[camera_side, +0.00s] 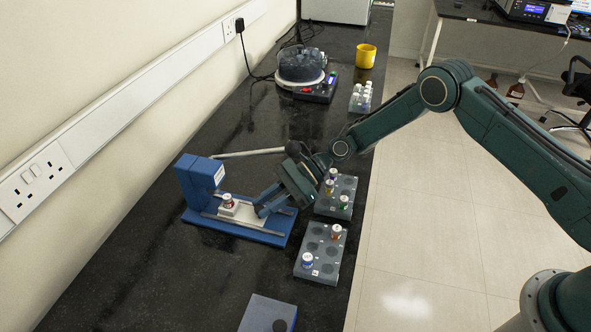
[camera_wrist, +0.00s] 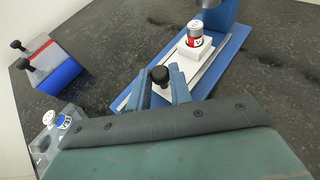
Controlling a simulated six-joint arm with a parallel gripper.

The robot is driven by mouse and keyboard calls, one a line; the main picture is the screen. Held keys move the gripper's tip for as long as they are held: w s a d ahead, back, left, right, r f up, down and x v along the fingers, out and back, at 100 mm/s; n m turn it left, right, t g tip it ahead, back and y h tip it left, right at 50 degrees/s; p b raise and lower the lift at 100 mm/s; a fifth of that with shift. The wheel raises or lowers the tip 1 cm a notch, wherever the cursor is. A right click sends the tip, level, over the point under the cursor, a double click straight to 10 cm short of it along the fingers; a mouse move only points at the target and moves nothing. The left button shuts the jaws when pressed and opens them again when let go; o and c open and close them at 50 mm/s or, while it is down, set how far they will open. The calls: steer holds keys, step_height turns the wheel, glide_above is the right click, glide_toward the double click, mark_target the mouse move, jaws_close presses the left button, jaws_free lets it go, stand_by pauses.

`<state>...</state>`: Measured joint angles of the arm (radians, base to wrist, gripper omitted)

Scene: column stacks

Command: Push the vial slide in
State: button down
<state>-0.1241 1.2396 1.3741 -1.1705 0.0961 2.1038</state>
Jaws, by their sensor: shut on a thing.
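The blue device (camera_side: 200,177) has an upright head at its left end and a flat base with metal rails. The white vial slide (camera_side: 249,219) lies along the rails; it also shows in the wrist view (camera_wrist: 180,71). A vial with a white cap and red-and-white label (camera_side: 227,200) stands upright in the slide's raised holder, beside the head; it also shows in the wrist view (camera_wrist: 195,33). My gripper (camera_side: 262,210) is at the slide's near end. In the wrist view its blue fingers are shut on the slide's black knob (camera_wrist: 160,74). The knob is hidden in the side view.
Two grey racks with capped vials stand close on the right, one farther back (camera_side: 338,195) and one nearer (camera_side: 321,252). A blue-grey box (camera_side: 266,314) with black knobs is in front. Dark counter is clear front left.

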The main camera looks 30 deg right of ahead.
mark_target(253, 210)
steer(key=shift+w+a, duration=1.3)
steer(key=shift+w, duration=0.05)
steer(key=shift+r, duration=0.1)
steer(key=c, duration=1.3)
jaws_free()
steer(key=shift+d, duration=0.1)
steer(key=v, duration=1.3)
steer(key=shift+d, duration=0.25)
steer(key=shift+r, duration=0.1)
